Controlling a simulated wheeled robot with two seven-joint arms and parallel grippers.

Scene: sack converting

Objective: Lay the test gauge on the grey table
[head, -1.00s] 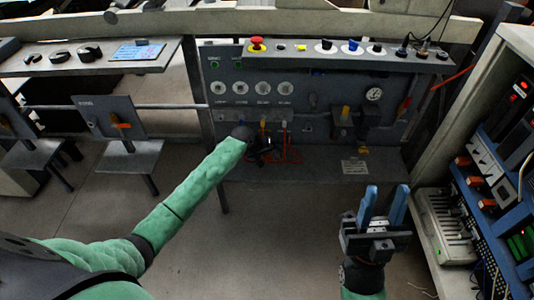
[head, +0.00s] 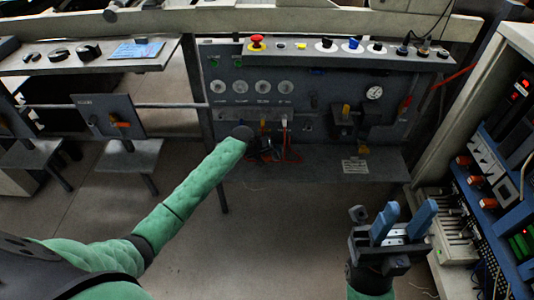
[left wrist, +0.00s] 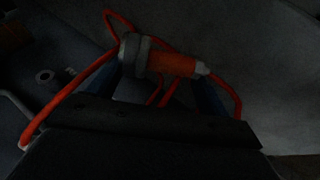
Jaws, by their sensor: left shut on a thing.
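My left gripper (head: 266,152) is at the front of the grey panel, mostly hidden behind its own wrist in the head view. In the dark left wrist view, it is shut on the test gauge (left wrist: 131,54), a round grey body with an orange part (left wrist: 172,64) and a pale tip. An orange hose loops from it. The gauge's face does not show. A grey table surface (head: 350,166) extends below the panel, under and right of this gripper; whether the gauge touches it I cannot tell. My right gripper (head: 409,212) is open and empty at lower right.
The panel (head: 225,75) carries dials, valves and cables. A grey bench (head: 100,65) with dark parts and a blue card stands at upper left. A rack with a keyboard-like unit (head: 452,225) is close to my right gripper. The floor between my arms is clear.

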